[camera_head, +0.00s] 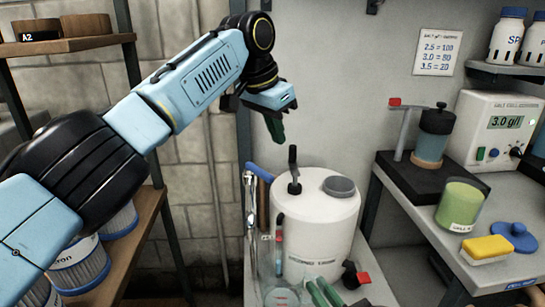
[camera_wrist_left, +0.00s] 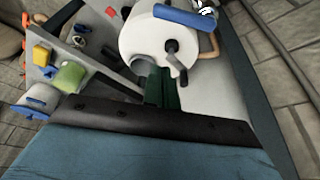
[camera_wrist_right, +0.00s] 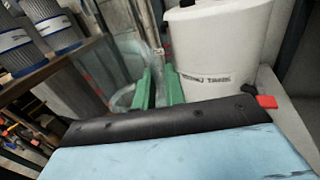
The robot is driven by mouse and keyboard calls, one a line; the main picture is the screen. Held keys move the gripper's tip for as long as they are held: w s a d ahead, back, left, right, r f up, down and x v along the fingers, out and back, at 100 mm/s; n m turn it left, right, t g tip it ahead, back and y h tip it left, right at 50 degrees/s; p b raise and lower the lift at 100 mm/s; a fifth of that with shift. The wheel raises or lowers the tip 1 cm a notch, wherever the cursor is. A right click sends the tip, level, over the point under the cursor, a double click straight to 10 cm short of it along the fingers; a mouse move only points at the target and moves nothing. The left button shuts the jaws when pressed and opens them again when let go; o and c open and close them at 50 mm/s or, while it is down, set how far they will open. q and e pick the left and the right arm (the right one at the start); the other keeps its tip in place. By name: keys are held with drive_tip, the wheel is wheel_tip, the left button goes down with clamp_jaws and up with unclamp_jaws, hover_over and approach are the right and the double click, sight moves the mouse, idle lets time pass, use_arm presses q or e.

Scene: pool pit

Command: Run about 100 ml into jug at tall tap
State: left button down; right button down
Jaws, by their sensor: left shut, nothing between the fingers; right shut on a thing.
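A tall chrome tap (camera_head: 249,205) with a blue lever (camera_head: 260,172) stands left of the white tank (camera_head: 312,225). The blue lever also shows in the left wrist view (camera_wrist_left: 183,16). A clear jug (camera_head: 280,294) is at the bottom of the head view, partly cut off. It also shows in the right wrist view (camera_wrist_right: 122,97), beside the green fingers. My right gripper (camera_wrist_right: 159,90) is shut on the jug; its exact hold is hard to see. My left gripper (camera_head: 277,128) is shut and empty, above the tank and the lever. Any water in the jug cannot be made out.
The tank has a black upright handle (camera_head: 293,168) and a red-handled spigot (camera_head: 357,277). A right-hand bench holds a green cup (camera_head: 461,205), a yellow sponge (camera_head: 486,248) and a meter reading 3.0 g/l (camera_head: 497,125). Shelves with filters (camera_head: 78,265) stand left.

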sight(267, 172)
use_arm(q)
wheel_tip(267, 172, down, 7)
drive_tip(key=a, duration=0.1)
drive_tip(key=shift+s+a, duration=0.15)
drive_tip(key=shift+s, duration=0.3)
idle(0.4)
drive_tip(key=shift+s+a+m, duration=0.2)
drive_tip(key=shift+s+m, duration=0.05)
drive_tip(key=shift+m, duration=0.35)
drive_tip(key=shift+s+a+m+g, duration=0.3)
drive_tip(key=shift+a+m+g, duration=0.2)
drive_tip(key=shift+m, duration=0.4)
drive_tip(key=shift+s+a, duration=0.35)
drive_tip(key=shift+a, duration=0.5)
